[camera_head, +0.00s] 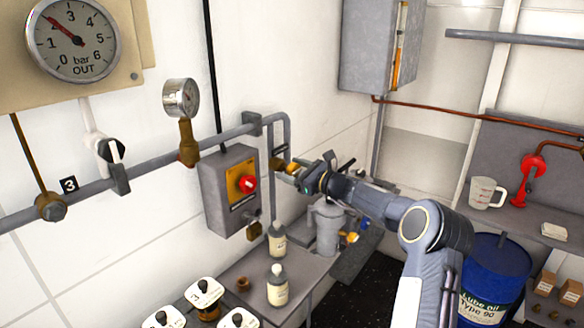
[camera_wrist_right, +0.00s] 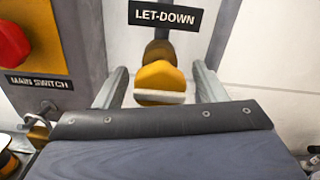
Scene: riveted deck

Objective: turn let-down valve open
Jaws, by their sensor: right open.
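The let-down valve (camera_wrist_right: 158,74) shows in the right wrist view as a yellow handle with a pale lower edge on a brown stem, under a black LET-DOWN label (camera_wrist_right: 165,16). In the head view the valve (camera_head: 292,168) is a small yellow piece by the grey wall pipe, partly hidden by my gripper. My right gripper (camera_wrist_right: 160,88) is open, with one finger on each side of the handle. A gap shows on both sides. It also reaches the valve in the head view (camera_head: 301,174). My left gripper is not in view.
A grey switch box (camera_head: 217,190) with a red knob (camera_head: 249,183) is close left of the valve. Two bottles (camera_head: 277,287) (camera_head: 276,240) stand on the bench below. A large gauge (camera_head: 72,40) is at upper left. A blue drum (camera_head: 490,275) stands at right.

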